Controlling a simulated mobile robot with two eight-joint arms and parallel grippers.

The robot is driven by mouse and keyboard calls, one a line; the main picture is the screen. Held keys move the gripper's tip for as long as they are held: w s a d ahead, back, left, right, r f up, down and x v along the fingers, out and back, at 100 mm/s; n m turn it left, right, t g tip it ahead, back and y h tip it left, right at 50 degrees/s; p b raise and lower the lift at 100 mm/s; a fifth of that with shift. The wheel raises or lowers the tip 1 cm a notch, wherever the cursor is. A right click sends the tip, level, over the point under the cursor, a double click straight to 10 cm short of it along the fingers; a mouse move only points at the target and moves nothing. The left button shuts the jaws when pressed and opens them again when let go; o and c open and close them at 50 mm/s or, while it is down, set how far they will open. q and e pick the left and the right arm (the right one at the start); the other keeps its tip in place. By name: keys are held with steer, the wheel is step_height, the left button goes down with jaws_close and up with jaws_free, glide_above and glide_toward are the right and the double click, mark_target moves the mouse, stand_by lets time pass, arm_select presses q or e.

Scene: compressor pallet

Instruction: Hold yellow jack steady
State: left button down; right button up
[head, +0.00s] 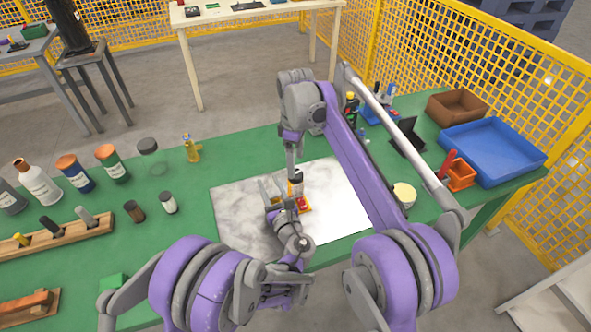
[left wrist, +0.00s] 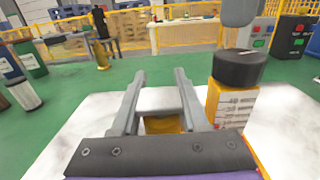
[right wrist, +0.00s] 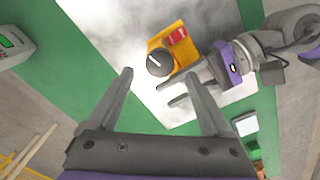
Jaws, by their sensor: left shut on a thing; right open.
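The yellow jack (head: 304,206) stands on the white marbled sheet (head: 345,215), with a red part at its side. The left wrist view shows its yellow body, dark round cap and white scale label (left wrist: 232,105). In the right wrist view the jack (right wrist: 181,45) is seen from above with its dark knob. My right gripper (right wrist: 160,88) is open and empty, apart from the jack. In the head view its arm reaches down above the jack.
Bottles and jars, such as an orange-capped one (head: 112,164), stand on the green table (head: 180,215) at left, near a wooden tool rack (head: 60,238). A blue tray (head: 492,150), brown bin (head: 457,106) and orange box (head: 460,176) are at right. A small yellow item (head: 192,150) stands behind.

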mark_target(296, 174)
steer(key=shift+f, duration=2.25)
jaws_close()
steer(key=shift+m, duration=1.3)
jaws_free()
steer(key=shift+r, duration=0.1)
step_height(296, 174, up, 12)
